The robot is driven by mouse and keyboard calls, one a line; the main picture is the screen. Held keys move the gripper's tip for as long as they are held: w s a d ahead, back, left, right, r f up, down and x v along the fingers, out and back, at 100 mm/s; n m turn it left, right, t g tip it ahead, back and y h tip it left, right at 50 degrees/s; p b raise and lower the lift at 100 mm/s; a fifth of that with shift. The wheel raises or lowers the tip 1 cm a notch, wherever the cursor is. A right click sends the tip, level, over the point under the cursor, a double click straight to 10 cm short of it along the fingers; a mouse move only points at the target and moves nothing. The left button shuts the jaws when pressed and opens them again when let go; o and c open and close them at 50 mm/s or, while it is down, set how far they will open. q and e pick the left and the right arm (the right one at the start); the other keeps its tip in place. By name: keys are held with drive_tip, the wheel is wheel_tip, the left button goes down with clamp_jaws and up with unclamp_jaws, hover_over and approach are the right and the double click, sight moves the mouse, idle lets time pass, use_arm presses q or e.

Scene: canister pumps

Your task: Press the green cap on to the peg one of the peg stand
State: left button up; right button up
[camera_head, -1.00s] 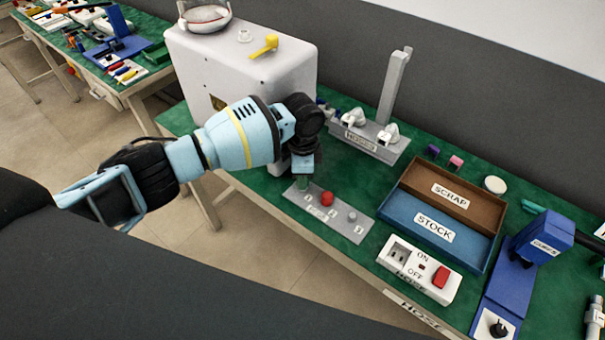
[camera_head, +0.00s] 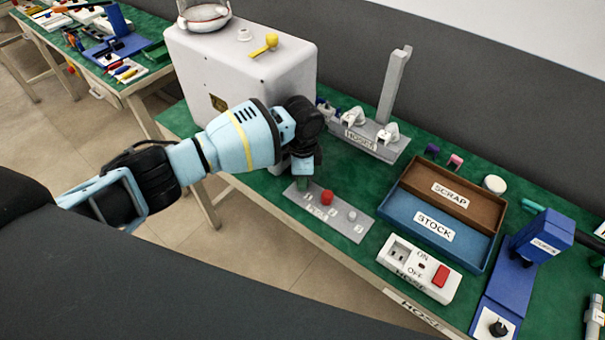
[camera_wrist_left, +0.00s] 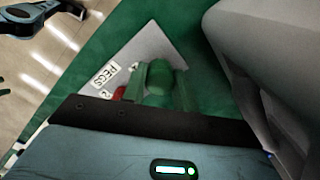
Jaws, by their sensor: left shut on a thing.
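The peg stand (camera_head: 338,224) is a flat grey plate lying on the green bench top, with a numbered row of peg places. My left gripper (camera_head: 303,177) points down over its left end, at peg one. It is shut on the green cap (camera_wrist_left: 158,76), which shows between the fingers in the left wrist view and as a small green piece (camera_head: 304,184) in the head view. Peg one is hidden under the cap and fingers, so I cannot tell how far the cap sits on it. A red cap (camera_head: 327,198) is at the middle place. A bare grey peg (camera_head: 351,216) is at the right. My right gripper is not in view.
A large white housing (camera_head: 240,85) stands close behind my left gripper. A grey hose fixture (camera_head: 368,138) is behind the stand. The scrap and stock tray (camera_head: 396,218) and a white switch box (camera_head: 418,270) lie to the right. The bench's front edge is near the stand.

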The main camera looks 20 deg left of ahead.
use_arm(q)
drive_tip(key=shift+f, duration=0.3)
idle(0.5)
drive_tip(key=shift+f, duration=0.35)
idle(0.5)
drive_tip(key=o, duration=1)
wheel_tip(320, 180, up, 7)
drive_tip(key=shift+f, duration=0.15)
drive_tip(key=shift+r, duration=0.6)
drive_tip(key=shift+d, duration=0.1)
